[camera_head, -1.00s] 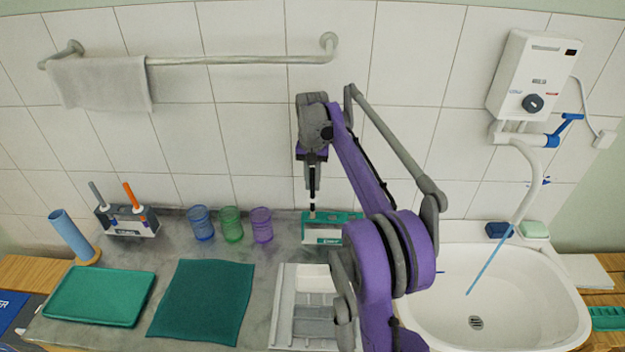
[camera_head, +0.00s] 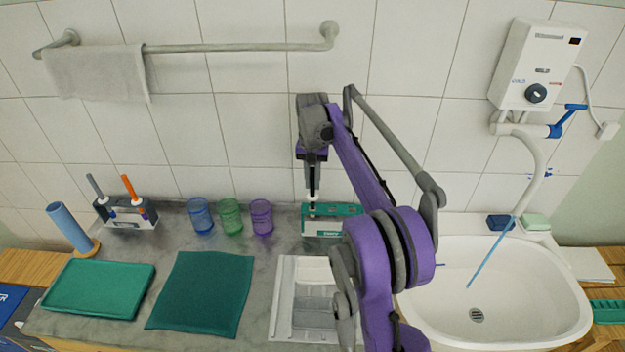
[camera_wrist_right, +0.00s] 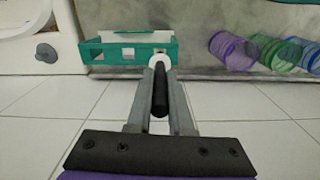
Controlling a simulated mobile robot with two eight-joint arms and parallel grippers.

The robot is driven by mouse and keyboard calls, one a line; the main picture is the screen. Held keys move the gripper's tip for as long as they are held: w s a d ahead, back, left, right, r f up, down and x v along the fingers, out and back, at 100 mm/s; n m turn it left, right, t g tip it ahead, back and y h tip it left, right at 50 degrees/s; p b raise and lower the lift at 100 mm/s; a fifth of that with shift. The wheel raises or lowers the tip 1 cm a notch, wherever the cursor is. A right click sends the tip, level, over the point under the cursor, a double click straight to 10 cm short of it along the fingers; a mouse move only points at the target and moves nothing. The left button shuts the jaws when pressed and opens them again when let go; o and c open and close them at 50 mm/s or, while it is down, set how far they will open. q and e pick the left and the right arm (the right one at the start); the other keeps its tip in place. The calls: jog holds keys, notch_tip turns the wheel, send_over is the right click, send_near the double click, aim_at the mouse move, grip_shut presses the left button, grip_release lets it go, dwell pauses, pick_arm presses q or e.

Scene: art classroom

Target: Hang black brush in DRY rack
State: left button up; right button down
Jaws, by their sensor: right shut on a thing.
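My right gripper (camera_head: 313,160) points down and is shut on the black brush (camera_head: 313,183). The brush hangs upright, its lower end at the green and white rack (camera_head: 345,212) on the counter against the wall. In the right wrist view, the black handle (camera_wrist_right: 160,92) lies between the two grey fingers (camera_wrist_right: 160,105). The brush's pale lower end overlaps the right part of the rack (camera_wrist_right: 100,68). I cannot tell whether it touches or sits in a slot. The rack's label is too small to read surely. My left gripper is not in view.
Blue (camera_head: 200,216), green (camera_head: 231,216) and purple (camera_head: 261,217) cups stand between the racks. A white tray (camera_head: 285,300) lies in front; the sink (camera_head: 520,310) is at right.

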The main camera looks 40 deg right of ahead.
aim_at(312, 168)
jog(key=shift+f, duration=0.1)
jog(key=shift+f+b, duration=0.85)
jog(key=shift+f, duration=1.1)
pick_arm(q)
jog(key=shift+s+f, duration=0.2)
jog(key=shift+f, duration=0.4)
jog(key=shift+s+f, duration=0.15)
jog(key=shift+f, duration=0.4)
pick_arm(e)
jog(key=shift+c, duration=0.9)
grip_release()
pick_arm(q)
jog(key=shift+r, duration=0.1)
pick_arm(e)
jog(key=shift+r, duration=0.1)
jog(key=shift+r+p, duration=2.1)
jog(key=shift+r, duration=1.85)
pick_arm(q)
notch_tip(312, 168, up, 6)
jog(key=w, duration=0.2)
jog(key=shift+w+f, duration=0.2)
